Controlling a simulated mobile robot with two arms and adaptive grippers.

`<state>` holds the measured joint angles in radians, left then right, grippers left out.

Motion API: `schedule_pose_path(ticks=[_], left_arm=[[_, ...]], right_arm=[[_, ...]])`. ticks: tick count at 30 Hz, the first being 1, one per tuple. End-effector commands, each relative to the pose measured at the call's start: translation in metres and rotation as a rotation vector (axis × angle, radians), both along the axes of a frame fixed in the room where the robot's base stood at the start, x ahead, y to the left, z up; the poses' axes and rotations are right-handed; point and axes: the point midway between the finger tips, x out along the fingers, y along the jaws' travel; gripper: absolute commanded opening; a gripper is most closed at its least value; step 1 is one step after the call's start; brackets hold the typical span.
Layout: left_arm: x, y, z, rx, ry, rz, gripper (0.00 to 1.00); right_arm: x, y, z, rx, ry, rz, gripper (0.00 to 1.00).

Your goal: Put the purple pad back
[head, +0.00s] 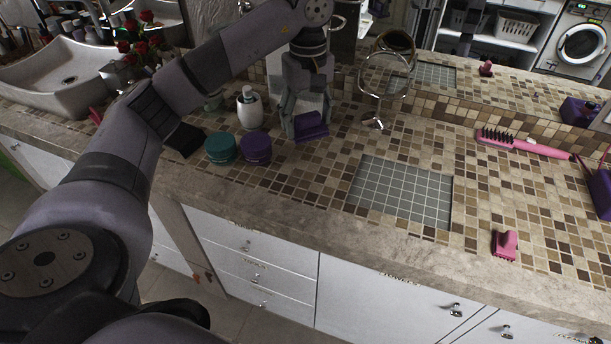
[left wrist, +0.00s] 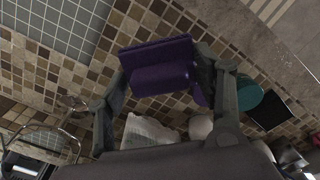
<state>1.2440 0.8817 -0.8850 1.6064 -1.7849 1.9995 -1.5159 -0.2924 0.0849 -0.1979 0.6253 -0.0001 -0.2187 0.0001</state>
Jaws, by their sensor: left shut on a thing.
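The purple pad (head: 311,125) is between the fingers of my left gripper (head: 304,118), over the tiled counter behind the grey tiled square. In the left wrist view the purple pad (left wrist: 160,66) shows a flat plate and a thicker block, with a finger of my left gripper (left wrist: 165,85) on each side. My left gripper is shut on it. I cannot tell how far the pad is above the counter. The grey tiled square (head: 402,194) lies bare to the right of the pad. My right gripper is not in view.
A purple jar (head: 256,148) and a teal jar (head: 220,148) stand close left of the pad. A round stand mirror (head: 384,78) is to the right behind. A pink brush (head: 527,144) and a pink pad (head: 504,245) lie further right. A mirror lines the back.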

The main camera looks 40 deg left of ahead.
Motion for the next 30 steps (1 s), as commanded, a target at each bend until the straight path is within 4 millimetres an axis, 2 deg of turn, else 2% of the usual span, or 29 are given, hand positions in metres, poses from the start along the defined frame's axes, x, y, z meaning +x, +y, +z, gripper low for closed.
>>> schedule_pose_path(ticks=[1,9,12,20,27,30], left_arm=[[-0.002,0.000,-0.018,0.000,0.009,0.000,0.39],[-0.002,0.000,-0.084,-0.001,0.006,0.000,0.39],[-0.001,0.000,-0.103,-0.001,0.004,0.002,0.39],[-0.001,0.000,-0.124,-0.001,0.002,0.001,0.39],[-0.001,0.000,-0.157,-0.001,0.002,0.001,0.39],[0.000,0.000,-0.160,-0.001,0.000,0.001,0.39]], right_arm=[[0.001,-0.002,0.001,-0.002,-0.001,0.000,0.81],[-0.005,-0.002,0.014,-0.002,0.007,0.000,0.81],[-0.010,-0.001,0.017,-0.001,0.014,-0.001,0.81],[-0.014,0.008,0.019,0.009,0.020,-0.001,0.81],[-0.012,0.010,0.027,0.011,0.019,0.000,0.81],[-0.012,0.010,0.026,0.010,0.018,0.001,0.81]])
